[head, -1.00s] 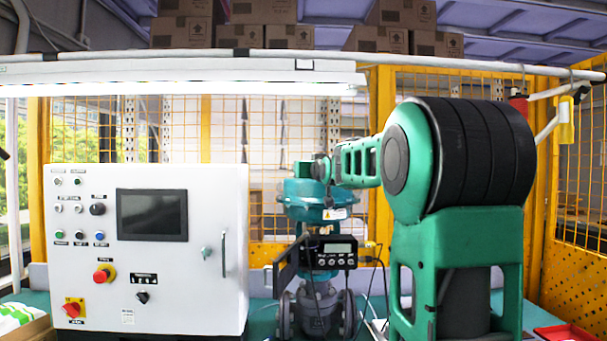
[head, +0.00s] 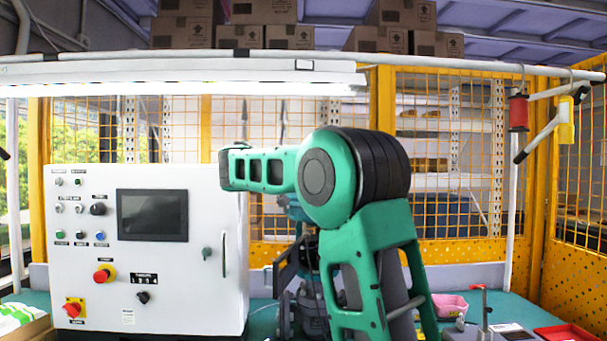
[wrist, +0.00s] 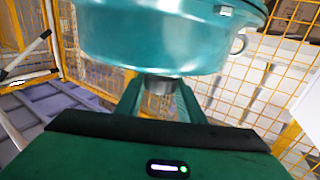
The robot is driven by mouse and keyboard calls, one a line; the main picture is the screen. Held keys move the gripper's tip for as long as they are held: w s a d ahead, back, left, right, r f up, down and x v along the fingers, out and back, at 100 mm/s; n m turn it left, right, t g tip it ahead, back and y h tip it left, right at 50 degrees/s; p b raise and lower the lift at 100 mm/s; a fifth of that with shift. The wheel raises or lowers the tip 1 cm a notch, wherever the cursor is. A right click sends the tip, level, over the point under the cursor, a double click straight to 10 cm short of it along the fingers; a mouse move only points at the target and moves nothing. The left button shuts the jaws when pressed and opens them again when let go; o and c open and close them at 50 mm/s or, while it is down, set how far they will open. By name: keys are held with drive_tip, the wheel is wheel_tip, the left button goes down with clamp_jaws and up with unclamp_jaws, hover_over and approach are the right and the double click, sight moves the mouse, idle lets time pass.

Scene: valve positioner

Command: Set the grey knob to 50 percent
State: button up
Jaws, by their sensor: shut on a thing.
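In the wrist view, my gripper (wrist: 160,100) has its two green fingers on either side of a short grey cylindrical knob (wrist: 160,84), shut on it. The knob sits just below the large teal valve actuator (wrist: 165,35), which fills the top of that view. Any scale or pointer on the knob is not visible. In the head view, my arm covers most of the valve, its positioner display and my gripper. Part of the valve's lower body (head: 310,310) shows beside my arm.
A white control cabinet (head: 215,270) with buttons, dark knobs and a screen stands at the left. A pink container (head: 450,306) and a red tray (head: 560,334) lie at the right of the bench. Yellow mesh fencing (head: 450,210) stands behind.

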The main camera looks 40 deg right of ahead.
drive_tip(key=shift+w+a+f+m+g+h, duration=0.1)
drive_tip(key=shift+m+g+h, duration=0.2)
drive_tip(key=shift+m+g, duration=0.5)
drive_tip(key=shift+w+m+g+h, duration=0.1)
drive_tip(key=shift+m+g+h, duration=0.3)
drive_tip(key=shift+g, duration=0.7)
drive_tip(key=shift+s+m+g, duration=0.1)
drive_tip(key=shift+m+g, duration=0.4)
drive_tip(key=shift+g, duration=0.1)
drive_tip(key=o, duration=1.1)
drive_tip(key=shift+c, duration=0.2)
drive_tip(key=s+a, duration=0.1)
drive_tip(key=a, duration=0.9)
drive_tip(key=shift+s+a, duration=0.15)
drive_tip(key=shift+a, duration=0.1)
